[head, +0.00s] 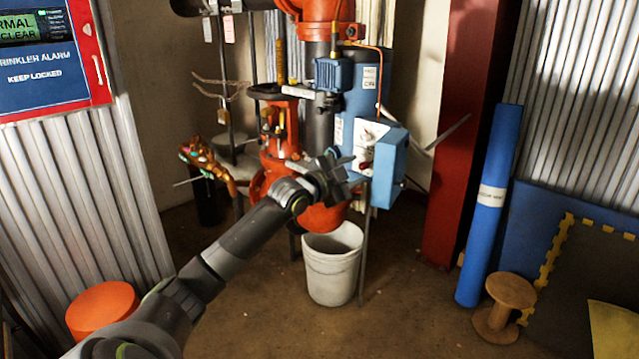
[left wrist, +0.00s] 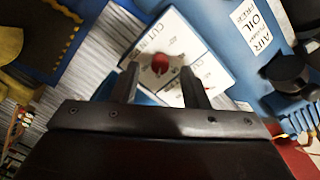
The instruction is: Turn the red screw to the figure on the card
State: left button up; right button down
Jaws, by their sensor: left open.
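The red screw (left wrist: 160,62) sits on the pale face of a blue switch box in the left wrist view, just beyond and between my fingertips. In the head view the blue box (head: 389,168) hangs on the riser equipment, with the red screw (head: 366,165) small on its left face. A white card (left wrist: 185,42) with printing, partly readable as "CUT", lies around the screw; its figure is too small to read. My left gripper (left wrist: 165,80) is open and empty, with its fingers pointing at the box. It also shows in the head view (head: 345,165). My right gripper is not in view.
A white bucket (head: 332,270) stands on the floor below the gripper. Red pipework (head: 277,145) and a blue motor (head: 333,75) are close beside it. A red column (head: 465,130), a blue rolled mat (head: 487,210) and a wooden spool (head: 503,305) stand to the right.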

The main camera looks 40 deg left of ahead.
pick_arm(q)
jog(key=s+a+p, duration=0.1)
jog(key=s+p, duration=0.5)
jog(key=s, duration=0.9)
jog(key=shift+s+a+r, duration=0.15)
jog(key=shift+a+r, duration=0.1)
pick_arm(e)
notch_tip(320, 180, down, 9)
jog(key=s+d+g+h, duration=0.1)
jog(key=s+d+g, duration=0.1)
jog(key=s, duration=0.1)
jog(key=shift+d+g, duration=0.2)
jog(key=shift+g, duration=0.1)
